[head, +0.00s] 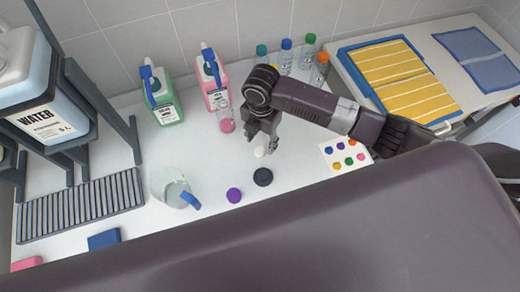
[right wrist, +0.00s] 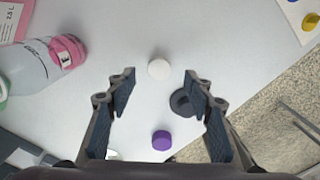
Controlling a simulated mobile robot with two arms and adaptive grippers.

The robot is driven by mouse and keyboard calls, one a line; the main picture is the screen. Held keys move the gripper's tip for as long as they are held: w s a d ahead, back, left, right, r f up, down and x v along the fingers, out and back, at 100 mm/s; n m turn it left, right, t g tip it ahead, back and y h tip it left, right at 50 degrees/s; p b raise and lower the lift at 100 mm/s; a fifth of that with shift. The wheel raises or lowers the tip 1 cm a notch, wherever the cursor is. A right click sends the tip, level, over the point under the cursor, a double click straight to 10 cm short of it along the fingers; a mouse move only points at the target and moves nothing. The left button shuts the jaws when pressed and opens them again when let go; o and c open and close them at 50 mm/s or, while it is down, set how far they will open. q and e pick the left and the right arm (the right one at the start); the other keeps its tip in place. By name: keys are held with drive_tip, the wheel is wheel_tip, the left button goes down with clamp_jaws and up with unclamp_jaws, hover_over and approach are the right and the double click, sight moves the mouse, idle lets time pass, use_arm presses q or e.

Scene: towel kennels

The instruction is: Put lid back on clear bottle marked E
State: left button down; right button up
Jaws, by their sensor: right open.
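The clear bottle (right wrist: 42,62) with a little pink liquid in its base carries a small label that seems to read E. In the head view this bottle (head: 226,116) stands in front of the pink jug, left of my right gripper (head: 268,146). Three loose lids lie on the counter: a white lid (head: 260,152), a black lid (head: 263,177) and a purple lid (head: 234,195). My right gripper (right wrist: 160,88) is open and empty above them. The white lid (right wrist: 159,69) shows between its fingertips, the black lid (right wrist: 183,102) near the right finger, the purple lid (right wrist: 161,140) lower down.
A green jug (head: 166,104) and a pink jug (head: 214,82) stand at the wall. Several capped bottles (head: 285,58) stand behind my right arm. A clear pitcher (head: 168,184) stands at front left, beside a drain rack (head: 84,205). A colour-dot card (head: 333,149) lies at right.

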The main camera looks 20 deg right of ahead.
sight(260, 151)
wheel_tip(260, 151, down, 3)
drive_tip(key=shift+s+a+f+p, duration=0.1)
drive_tip(key=shift+a+f+p, duration=0.05)
drive_tip(key=shift+p, duration=0.5)
drive_tip(key=shift+f, duration=0.8)
drive_tip(key=shift+c, duration=0.6)
drive_tip(key=c, duration=0.7)
